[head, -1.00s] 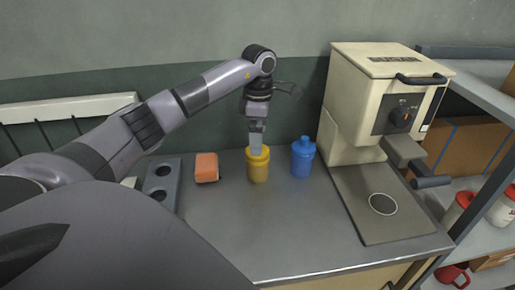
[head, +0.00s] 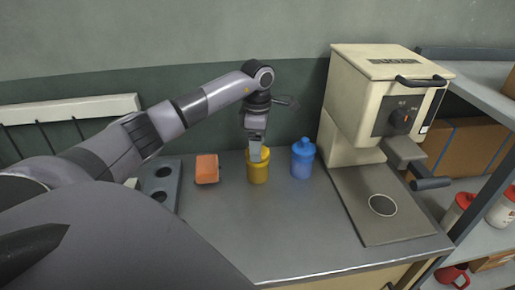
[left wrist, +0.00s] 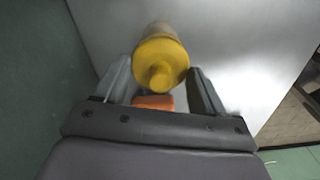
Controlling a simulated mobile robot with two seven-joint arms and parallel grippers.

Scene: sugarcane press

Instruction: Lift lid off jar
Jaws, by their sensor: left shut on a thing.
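A yellow jar (head: 258,174) stands upright on the grey worktop, with a yellow lid (left wrist: 160,62) that has a round knob on top. The lid sits on the jar, with no gap that I can make out. My left gripper (head: 257,156) points down from above the jar and is shut on the lid. In the left wrist view, its two fingers lie on either side of the lid, with the knob facing the palm. The fingers partly hide the lid in the head view. My right gripper is not in view.
A blue bottle (head: 302,160) stands close to the right of the jar. An orange block (head: 207,168) and a grey holder with holes (head: 175,172) are to the left. A cream press (head: 370,105) stands at right. The front worktop is clear.

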